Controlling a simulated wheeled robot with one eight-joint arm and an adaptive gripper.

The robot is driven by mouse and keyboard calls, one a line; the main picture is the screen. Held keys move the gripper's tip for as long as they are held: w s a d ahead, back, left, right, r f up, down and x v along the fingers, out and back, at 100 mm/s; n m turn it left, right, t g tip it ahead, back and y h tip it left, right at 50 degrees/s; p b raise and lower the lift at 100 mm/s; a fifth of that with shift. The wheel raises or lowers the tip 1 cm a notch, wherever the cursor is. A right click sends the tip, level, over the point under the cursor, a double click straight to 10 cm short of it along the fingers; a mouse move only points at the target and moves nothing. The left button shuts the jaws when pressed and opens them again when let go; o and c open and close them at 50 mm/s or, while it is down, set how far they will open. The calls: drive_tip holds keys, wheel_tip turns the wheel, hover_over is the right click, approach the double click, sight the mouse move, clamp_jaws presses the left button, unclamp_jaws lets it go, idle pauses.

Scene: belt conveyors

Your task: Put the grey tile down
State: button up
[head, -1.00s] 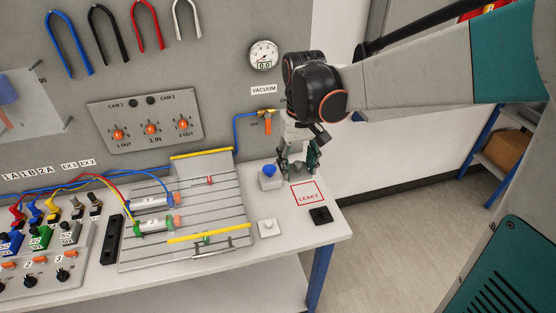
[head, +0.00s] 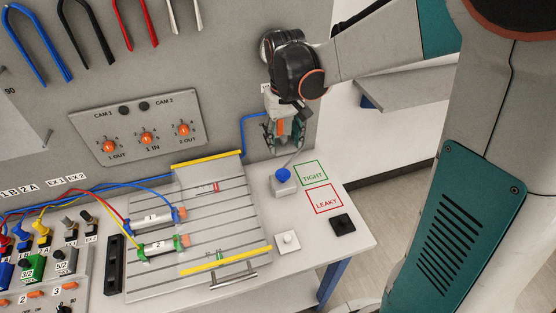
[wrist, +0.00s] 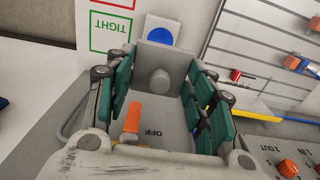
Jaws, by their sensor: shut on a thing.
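The grey tile (wrist: 180,72), with a round grey knob, shows between my gripper's teal fingers (wrist: 160,84) in the wrist view. My gripper (head: 284,146) is shut on it and holds it above the bench's back right corner, near the wall. In the head view the tile is mostly hidden among the fingers. Below it stands a grey block with a blue dome (head: 283,175), which also shows just beyond the tile in the wrist view (wrist: 160,37). The green TIGHT square (head: 311,174) and the red LEAKY square (head: 324,199) look empty.
A white tile (head: 287,242) and a black tile (head: 343,224) lie near the bench's right front edge. A slotted plate with yellow rails (head: 225,258) and cylinders lies left. The orange valve handle (wrist: 133,115) is close to my gripper.

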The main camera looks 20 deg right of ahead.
sight(283, 174)
wheel_tip(283, 174, down, 11)
drive_tip(key=b, duration=0.2)
drive_tip(key=shift+f+b, duration=0.15)
drive_tip(key=shift+b, duration=0.25)
drive_tip(key=shift+f, duration=0.2)
drive_tip(key=o, duration=1.1)
drive_tip(key=shift+r, duration=0.1)
